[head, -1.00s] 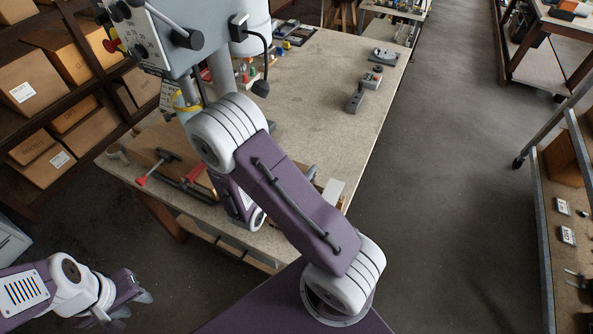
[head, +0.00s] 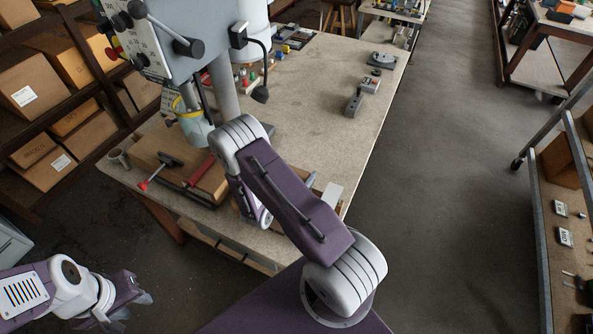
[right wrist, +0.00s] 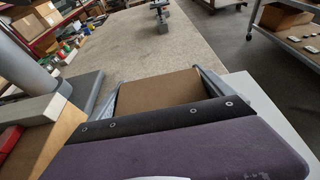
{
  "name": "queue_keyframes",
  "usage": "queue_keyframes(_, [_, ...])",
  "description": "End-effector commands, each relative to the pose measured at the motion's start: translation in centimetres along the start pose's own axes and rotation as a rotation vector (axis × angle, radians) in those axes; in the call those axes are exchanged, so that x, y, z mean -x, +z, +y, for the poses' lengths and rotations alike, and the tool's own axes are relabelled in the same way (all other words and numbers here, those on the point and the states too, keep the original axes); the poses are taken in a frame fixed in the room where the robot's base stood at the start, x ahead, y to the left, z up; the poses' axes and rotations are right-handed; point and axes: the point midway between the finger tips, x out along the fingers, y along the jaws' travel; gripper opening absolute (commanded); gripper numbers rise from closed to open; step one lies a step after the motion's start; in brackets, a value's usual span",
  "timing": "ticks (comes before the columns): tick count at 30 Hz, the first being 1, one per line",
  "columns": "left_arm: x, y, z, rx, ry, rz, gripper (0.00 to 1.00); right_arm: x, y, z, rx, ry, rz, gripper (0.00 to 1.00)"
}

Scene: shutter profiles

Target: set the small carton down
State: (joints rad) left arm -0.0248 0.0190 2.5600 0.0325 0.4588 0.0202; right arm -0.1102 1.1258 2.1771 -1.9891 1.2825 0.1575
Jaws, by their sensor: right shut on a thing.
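The small carton (right wrist: 158,95) is a plain brown box in the right wrist view. My right gripper (right wrist: 157,88) is shut on it, with one grey finger along each side. The carton is over or on the workbench (right wrist: 190,45); I cannot tell whether its underside touches the top. In the head view my right forearm hides the carton and the right gripper. My left gripper (head: 132,305) is at the lower left of the head view, off the bench, with its fingers apart and empty.
A drill press (head: 165,40) stands at the bench's left, with a red-handled clamp (head: 160,170) below it. A grey tool (head: 353,102) lies near the right edge. The bench middle (head: 310,90) is clear. Shelves with cartons (head: 30,80) stand at left.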

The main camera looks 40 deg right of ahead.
Motion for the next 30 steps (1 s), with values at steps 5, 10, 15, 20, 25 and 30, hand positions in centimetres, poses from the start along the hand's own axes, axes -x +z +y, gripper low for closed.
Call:
queue_keyframes(5, [-0.4,0.0,0.0,0.000,0.000,0.000,0.36,-0.1,-0.3,0.0,0.000,0.000,0.000,1.00])
queue_keyframes(10, [-0.3,0.0,0.0,0.000,0.000,0.000,0.36,-0.1,-0.3,0.0,0.000,0.000,0.000,1.00])
queue_keyframes(15, [0.0,0.0,0.0,0.000,0.000,0.000,0.36,0.4,0.1,0.1,0.001,0.002,0.000,1.00])
queue_keyframes(20, [-0.8,0.1,0.0,0.000,0.000,0.000,0.36,3.1,-0.1,0.2,0.002,0.006,-0.001,1.00])
queue_keyframes(25, [-1.4,0.1,0.0,0.000,0.000,0.000,0.36,6.6,-0.1,0.2,0.002,0.007,0.000,1.00])
queue_keyframes(30, [-1.8,0.2,0.0,0.000,0.000,0.000,0.36,9.6,-0.1,0.1,0.001,0.006,0.000,1.00])
